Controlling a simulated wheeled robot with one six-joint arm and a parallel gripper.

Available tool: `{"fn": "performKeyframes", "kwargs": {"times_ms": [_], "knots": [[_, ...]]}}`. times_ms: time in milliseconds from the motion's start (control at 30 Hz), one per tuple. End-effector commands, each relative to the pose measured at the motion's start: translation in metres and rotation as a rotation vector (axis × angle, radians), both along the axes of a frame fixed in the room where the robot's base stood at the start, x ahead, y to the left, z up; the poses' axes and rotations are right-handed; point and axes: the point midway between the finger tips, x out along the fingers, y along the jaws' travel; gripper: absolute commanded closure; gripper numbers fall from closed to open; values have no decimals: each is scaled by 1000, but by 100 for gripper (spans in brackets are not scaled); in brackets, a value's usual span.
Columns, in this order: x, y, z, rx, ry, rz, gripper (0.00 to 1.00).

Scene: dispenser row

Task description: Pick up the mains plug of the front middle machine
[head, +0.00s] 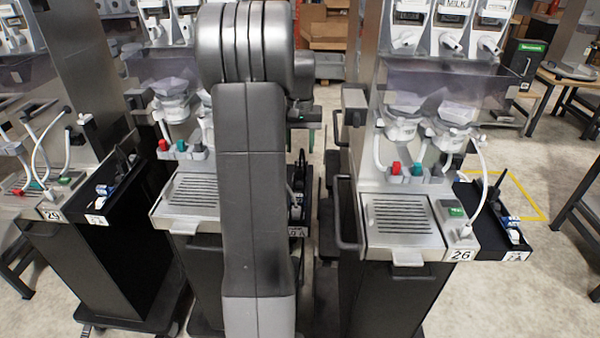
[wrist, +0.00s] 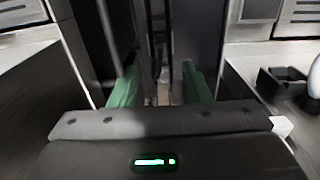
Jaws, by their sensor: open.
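The front middle machine (head: 188,195) stands behind my raised arm in the head view. The arm hides much of its right half. Its silver drip tray and red and green taps show left of the arm. I cannot make out its mains plug in either view. My gripper (wrist: 160,87) is open and empty in the wrist view, its two green fingers apart. It points into a dark, narrow gap between metal bodies. What lies deep between the fingers is too dark and blurred to tell. In the head view the fingers are mostly hidden.
Machine 26 (head: 405,215) stands to the right, with a black side tray (head: 490,245). Machine 29 (head: 50,205) stands at the left. In the wrist view a dark holder (wrist: 280,85) is at the right. A narrow floor gap lies between the middle machine and machine 26.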

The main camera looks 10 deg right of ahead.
Motion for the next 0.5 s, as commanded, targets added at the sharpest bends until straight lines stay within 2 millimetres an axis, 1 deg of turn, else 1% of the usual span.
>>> {"fn": "performKeyframes", "kwargs": {"times_ms": [33, 100, 367, 500], "knots": [[-1, 0, -10, 1, 4, 0, 56], [0, 0, -21, 1, 4, 0, 56], [0, 0, -40, 1, 2, 0, 56], [-1, 1, -61, 1, 4, 0, 56]]}}
